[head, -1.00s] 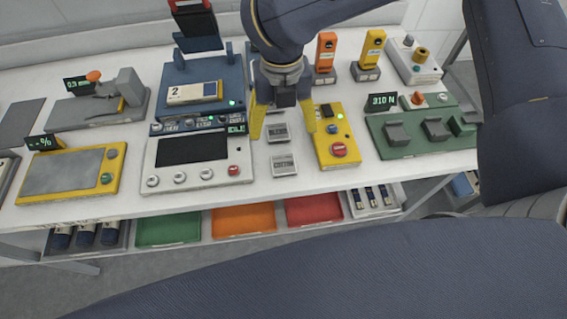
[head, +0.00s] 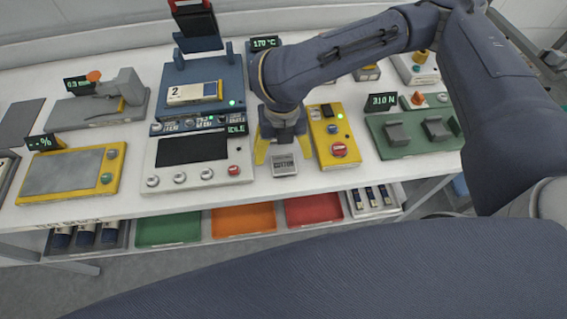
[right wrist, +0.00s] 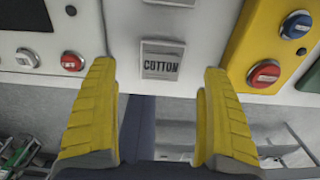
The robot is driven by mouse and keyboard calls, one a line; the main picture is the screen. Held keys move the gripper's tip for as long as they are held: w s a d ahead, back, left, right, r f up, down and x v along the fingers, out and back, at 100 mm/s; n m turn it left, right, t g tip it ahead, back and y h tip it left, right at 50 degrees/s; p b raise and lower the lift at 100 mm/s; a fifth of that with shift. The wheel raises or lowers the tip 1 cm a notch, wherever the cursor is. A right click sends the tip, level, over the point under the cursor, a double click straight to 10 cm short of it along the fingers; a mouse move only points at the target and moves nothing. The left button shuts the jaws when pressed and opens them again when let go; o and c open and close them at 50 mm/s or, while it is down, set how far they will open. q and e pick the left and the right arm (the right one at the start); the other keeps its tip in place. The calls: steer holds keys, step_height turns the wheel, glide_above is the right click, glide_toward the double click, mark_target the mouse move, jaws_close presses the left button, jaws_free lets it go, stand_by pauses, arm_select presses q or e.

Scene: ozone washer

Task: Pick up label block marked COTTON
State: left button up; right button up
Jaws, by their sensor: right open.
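The grey label block marked COTTON (head: 284,164) lies on the white table near its front edge. In the right wrist view the COTTON block (right wrist: 162,60) shows beyond the fingertips, between their lines. My right gripper (head: 283,152) is open with yellow fingers and hangs just behind the block in the head view. The right wrist view shows its two fingers (right wrist: 160,75) wide apart with nothing between them. The other label block is hidden behind the gripper in the head view; a pale block edge shows at the top of the right wrist view. My left gripper is not in view.
A white panel with knobs (head: 198,175) stands left of the block. A yellow button box (head: 333,135) stands close on its right, also seen in the right wrist view (right wrist: 275,45). The table's front edge (head: 290,188) is near. Coloured trays (head: 243,219) lie on a lower shelf.

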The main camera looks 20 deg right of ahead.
mark_target(283, 162)
steer(key=shift+w+d+f, duration=0.1)
steer(key=shift+f, duration=1.15)
steer(key=shift+d+f, duration=0.1)
steer(key=shift+f, duration=1.1)
steer(key=shift+c, duration=0.4)
steer(key=c, duration=1.2)
